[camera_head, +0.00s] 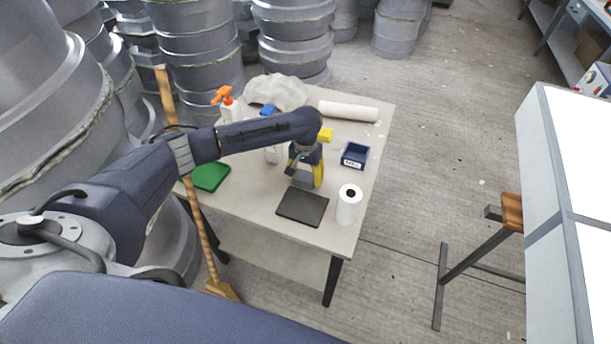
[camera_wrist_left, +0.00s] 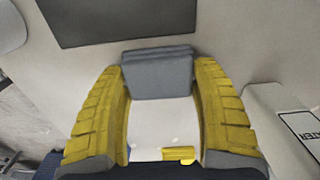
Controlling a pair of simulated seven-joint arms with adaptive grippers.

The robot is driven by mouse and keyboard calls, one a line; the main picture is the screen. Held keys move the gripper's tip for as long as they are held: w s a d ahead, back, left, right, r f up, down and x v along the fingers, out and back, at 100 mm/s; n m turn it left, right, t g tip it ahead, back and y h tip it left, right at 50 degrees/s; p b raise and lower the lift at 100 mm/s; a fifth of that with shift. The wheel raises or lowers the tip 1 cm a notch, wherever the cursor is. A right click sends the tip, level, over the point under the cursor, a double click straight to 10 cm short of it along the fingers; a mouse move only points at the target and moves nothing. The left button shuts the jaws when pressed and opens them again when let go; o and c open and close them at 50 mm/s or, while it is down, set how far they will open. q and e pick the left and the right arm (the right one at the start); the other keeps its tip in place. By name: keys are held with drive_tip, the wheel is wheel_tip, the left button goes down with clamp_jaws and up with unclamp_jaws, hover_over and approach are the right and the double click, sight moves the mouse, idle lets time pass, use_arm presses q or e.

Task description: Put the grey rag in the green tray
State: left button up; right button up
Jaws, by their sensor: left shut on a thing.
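The grey rag (camera_wrist_left: 158,74) is a folded block between the fingertips of my left gripper (camera_wrist_left: 160,78) in the left wrist view, with yellow pads against both sides. In the head view my left gripper (camera_head: 304,172) points down over the table, with the rag low between its fingers, just behind a dark flat mat. I cannot tell whether the rag touches the tabletop. The green tray (camera_head: 211,176) lies at the table's left edge, to the left of the gripper and partly under my left arm in the picture. My right gripper is not in view.
A white roll (camera_head: 348,206) stands right of the dark mat (camera_head: 302,207). A blue bin (camera_head: 355,156), yellow block (camera_head: 326,134), lying white roll (camera_head: 348,111) and orange-topped spray bottle (camera_head: 228,106) stand around. A blue-capped bottle (camera_head: 270,154) is between gripper and tray.

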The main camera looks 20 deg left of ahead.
sight(306, 175)
use_arm(q)
drive_tip(key=o, duration=1.2)
drive_tip(key=shift+f, duration=0.1)
drive_tip(key=shift+o, duration=0.2)
wheel_tip(306, 175, up, 12)
drive_tip(key=shift+f, duration=0.15)
drive_tip(key=shift+o, duration=0.4)
drive_tip(key=shift+r, duration=0.3)
